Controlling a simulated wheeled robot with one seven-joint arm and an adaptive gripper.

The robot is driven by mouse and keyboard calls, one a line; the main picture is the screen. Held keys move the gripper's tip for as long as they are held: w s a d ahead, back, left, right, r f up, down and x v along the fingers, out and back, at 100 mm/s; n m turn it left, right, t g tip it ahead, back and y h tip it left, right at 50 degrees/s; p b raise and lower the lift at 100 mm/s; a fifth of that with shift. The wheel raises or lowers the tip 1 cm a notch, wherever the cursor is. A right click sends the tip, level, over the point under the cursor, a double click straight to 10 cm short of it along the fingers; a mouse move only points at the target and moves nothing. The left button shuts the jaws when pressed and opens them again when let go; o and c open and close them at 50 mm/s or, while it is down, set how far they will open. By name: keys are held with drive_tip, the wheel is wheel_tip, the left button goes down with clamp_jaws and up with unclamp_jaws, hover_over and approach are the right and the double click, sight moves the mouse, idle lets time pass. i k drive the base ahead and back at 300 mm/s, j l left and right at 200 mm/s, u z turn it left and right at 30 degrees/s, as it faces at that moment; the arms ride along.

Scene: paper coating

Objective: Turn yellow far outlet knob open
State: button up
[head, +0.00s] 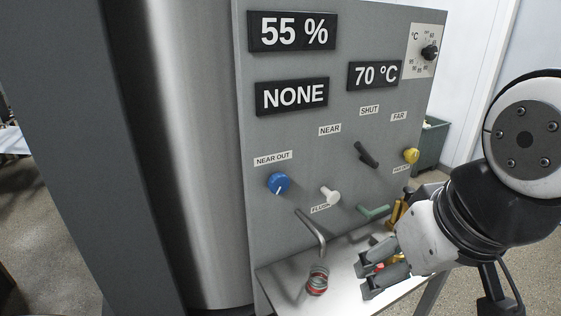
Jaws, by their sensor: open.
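The yellow knob (411,156) is on the right side of the grey panel (345,145), below the FAR label and above a small label too blurred to read surely. Which way its pointer faces cannot be told. My gripper (366,277) is at the lower right, over the white shelf below the panel. Its fingers point left and are open. It is below and left of the yellow knob, apart from it. A small red thing shows by the fingers; whether they touch it cannot be told.
A blue knob (279,183), white knob (330,195), black lever (366,155) and green handle (374,212) stick out of the panel. A bent pipe (312,232) hangs over a red-and-silver coil (317,280) on the shelf (290,268). A yellow-orange part (398,212) stands beside my gripper.

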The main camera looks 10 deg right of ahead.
sight(411, 155)
drive_tip(key=z, duration=0.75)
drive_tip(key=l+u, duration=0.15)
drive_tip(key=l, duration=0.15)
drive_tip(key=i, duration=0.05)
